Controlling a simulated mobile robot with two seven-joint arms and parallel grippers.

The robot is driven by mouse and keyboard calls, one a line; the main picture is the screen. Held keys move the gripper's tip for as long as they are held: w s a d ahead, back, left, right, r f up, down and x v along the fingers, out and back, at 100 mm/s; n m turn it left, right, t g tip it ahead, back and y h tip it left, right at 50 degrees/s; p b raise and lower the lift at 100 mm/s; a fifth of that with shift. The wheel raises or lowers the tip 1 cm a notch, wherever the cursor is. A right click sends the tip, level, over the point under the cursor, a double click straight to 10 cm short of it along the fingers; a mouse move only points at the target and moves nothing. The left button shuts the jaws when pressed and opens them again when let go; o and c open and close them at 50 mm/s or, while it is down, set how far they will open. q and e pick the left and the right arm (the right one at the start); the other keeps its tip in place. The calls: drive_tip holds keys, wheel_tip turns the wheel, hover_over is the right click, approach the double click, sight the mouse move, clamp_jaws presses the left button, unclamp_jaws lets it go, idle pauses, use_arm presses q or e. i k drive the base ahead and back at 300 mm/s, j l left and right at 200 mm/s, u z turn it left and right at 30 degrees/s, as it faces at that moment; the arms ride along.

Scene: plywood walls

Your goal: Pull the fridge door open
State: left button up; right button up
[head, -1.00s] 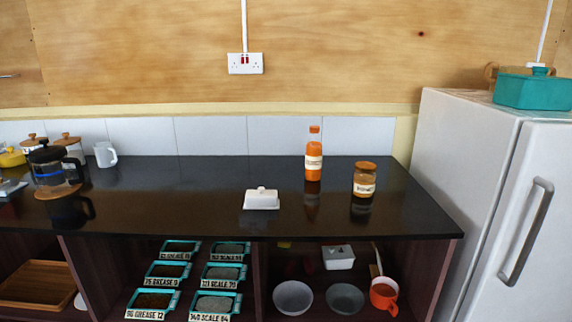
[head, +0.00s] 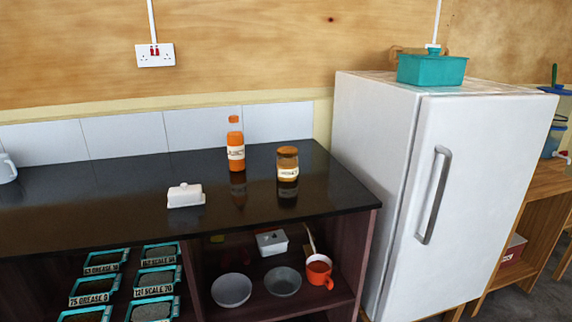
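The white fridge (head: 375,145) stands right of the dark counter in the head view. Its door (head: 480,190) faces the right front and looks shut. A grey vertical bar handle (head: 434,195) is on the door's left side, near the edge beside the counter. Neither of my grippers is in view.
A teal lidded dish (head: 432,69) sits on the fridge top. The black counter (head: 110,205) holds an orange bottle (head: 236,150), a jar (head: 288,165) and a white butter dish (head: 185,195). Bowls and an orange mug (head: 318,270) are on the shelf below. A wooden table (head: 545,185) stands right of the fridge.

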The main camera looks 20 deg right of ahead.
sight(496, 142)
drive_tip(key=z, duration=1.65)
